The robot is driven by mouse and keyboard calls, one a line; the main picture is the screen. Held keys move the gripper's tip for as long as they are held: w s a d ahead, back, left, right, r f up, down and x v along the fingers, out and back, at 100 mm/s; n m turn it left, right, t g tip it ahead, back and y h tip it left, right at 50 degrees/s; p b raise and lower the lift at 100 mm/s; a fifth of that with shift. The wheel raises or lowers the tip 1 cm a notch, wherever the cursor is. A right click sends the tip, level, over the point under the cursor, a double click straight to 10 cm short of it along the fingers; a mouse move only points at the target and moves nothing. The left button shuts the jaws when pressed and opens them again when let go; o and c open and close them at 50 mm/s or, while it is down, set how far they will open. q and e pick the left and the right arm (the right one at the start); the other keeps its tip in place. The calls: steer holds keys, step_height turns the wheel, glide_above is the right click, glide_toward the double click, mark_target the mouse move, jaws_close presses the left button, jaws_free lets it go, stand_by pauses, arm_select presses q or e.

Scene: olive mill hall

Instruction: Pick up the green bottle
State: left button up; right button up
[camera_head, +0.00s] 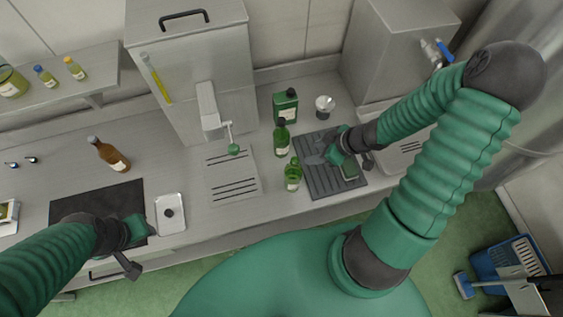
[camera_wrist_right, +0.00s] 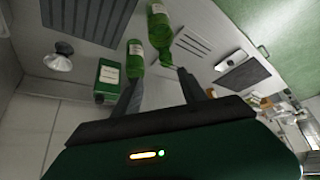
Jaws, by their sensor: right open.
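Two green bottles stand on the steel counter in the head view: a dark green one with a dark cap (camera_head: 281,140) and a lighter, clearer one (camera_head: 292,176) nearer the front edge. The right wrist view shows the dark one (camera_wrist_right: 135,60) close to the left finger, and the lighter one (camera_wrist_right: 159,30) beyond it. A square green canister (camera_head: 286,106) stands behind them. My right gripper (camera_head: 319,150) is open and empty over the ribbed dark mat, right of the bottles. In the wrist view its fingers (camera_wrist_right: 158,88) spread apart. My left gripper (camera_head: 134,245) is over the front left counter; its jaws are unclear.
The ribbed mat (camera_head: 335,188) lies right of the bottles, with a metal cup (camera_head: 324,106) behind. A steel machine with a spout (camera_head: 208,108) stands left. A brown bottle (camera_head: 110,155), dark mat (camera_head: 70,205) and white tray (camera_head: 171,224) are farther left.

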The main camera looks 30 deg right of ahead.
steer(key=b, duration=0.5)
glide_toward(289, 164)
steer(key=b+x, duration=0.2)
steer(key=x, duration=0.2)
steer(key=b+x, duration=0.2)
steer(key=x, duration=0.2)
steer(key=shift+w+b, duration=0.35)
steer(key=shift+w, duration=0.05)
steer(key=shift+a, duration=0.15)
steer(key=shift+a+r, duration=0.1)
steer(key=shift+c, duration=0.6)
steer(key=c, duration=0.7)
steer(key=shift+c, duration=1.2)
arm_select(q)
step_height(289, 164, down, 10)
steer(key=s, duration=0.1)
steer(key=shift+s+f, duration=0.25)
steer(key=shift+s, duration=0.15)
arm_select(e)
jaws_close()
